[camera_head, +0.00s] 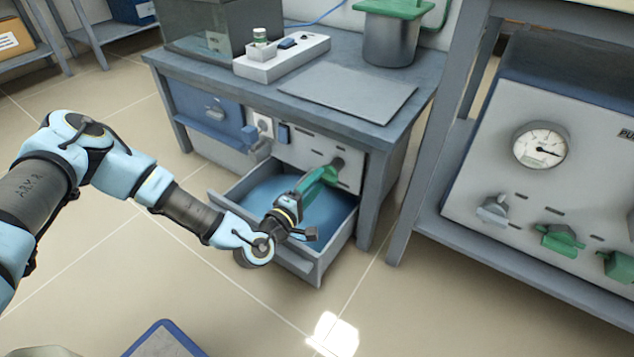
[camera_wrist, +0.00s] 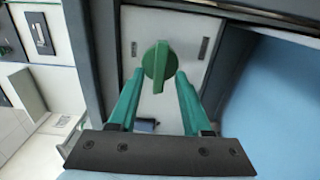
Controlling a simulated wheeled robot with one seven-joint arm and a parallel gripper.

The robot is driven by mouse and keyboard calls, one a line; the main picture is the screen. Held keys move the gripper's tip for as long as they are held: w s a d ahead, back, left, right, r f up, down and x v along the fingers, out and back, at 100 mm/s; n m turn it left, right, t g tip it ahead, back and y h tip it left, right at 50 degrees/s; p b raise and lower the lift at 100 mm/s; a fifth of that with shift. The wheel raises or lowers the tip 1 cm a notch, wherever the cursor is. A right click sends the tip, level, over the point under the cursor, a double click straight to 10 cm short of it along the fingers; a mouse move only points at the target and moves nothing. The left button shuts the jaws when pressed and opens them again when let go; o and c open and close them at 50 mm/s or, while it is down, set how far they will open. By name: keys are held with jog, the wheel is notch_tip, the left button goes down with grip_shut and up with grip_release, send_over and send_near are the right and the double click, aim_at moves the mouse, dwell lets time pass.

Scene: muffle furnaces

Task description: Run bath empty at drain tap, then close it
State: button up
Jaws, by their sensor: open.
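A green tap knob (camera_wrist: 158,65) sits on the light panel of the bench. In the wrist view it stands upright between my fingertips, with a gap on both sides. My gripper (camera_wrist: 159,82) is open around or just short of it; I cannot tell the depth. In the head view my gripper (camera_head: 325,177) points at the right part of the panel (camera_head: 302,153), and its fingers hide most of the knob. A dark glass tank (camera_head: 205,38) and a pot with a green lid (camera_head: 390,38) stand on the bench; I cannot tell which is the bath.
A drawer (camera_head: 318,262) with a blue inside stands open below the panel, under my gripper. A furnace panel (camera_head: 500,165) with a dial and several knobs is at right.

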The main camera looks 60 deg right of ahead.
jog(key=a+p, duration=0.2)
jog(key=a, duration=0.8)
jog(key=shift+a, duration=0.2)
dwell(0.3)
